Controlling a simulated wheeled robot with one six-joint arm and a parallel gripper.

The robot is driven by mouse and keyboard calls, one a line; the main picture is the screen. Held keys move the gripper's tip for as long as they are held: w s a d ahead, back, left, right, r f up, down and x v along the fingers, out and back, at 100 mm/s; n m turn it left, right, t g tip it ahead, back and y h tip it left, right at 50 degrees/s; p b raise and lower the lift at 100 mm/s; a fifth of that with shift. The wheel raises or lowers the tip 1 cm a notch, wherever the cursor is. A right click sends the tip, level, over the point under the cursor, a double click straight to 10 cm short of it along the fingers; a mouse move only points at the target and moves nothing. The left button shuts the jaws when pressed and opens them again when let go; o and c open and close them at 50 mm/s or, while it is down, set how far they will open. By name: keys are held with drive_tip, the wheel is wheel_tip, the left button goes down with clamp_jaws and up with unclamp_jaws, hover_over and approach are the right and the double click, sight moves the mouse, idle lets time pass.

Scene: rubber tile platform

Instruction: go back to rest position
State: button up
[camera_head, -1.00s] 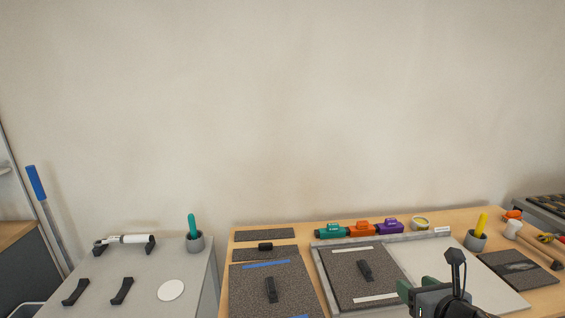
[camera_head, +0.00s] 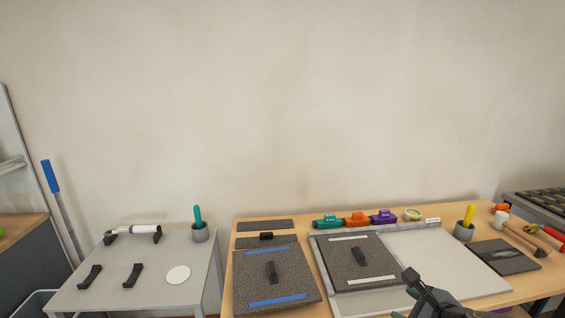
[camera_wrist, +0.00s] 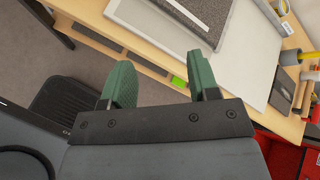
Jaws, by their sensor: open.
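My gripper (camera_wrist: 161,85) shows in the wrist view with its two green fingers apart and nothing between them. It is over the front edge of the wooden table (camera_wrist: 130,40), with grey floor beneath. In the head view only part of my arm shows at the bottom right, in front of the table (camera_head: 228,285); the fingertips are hardly visible there.
Rubber tiles (camera_head: 275,275) and a white board (camera_head: 440,255) lie on the table. A hammer (camera_head: 520,236) lies at the right. A grey side table (camera_head: 150,290) stands left, with a gap between.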

drive_tip(key=s+a+r+n+g+h+p, duration=0.1)
drive_tip(key=a+n, duration=0.4)
drive_tip(key=n, duration=0.7)
drive_tip(key=s+a+r+n+g+h+p, duration=0.1)
drive_tip(key=s+a+r+n+g+p, duration=0.2)
drive_tip(key=n, duration=1)
drive_tip(key=shift+s+a+n+g+h+p, duration=0.35)
drive_tip(key=shift+s+a+g+p, duration=0.6)
drive_tip(key=shift+a+g, duration=0.45)
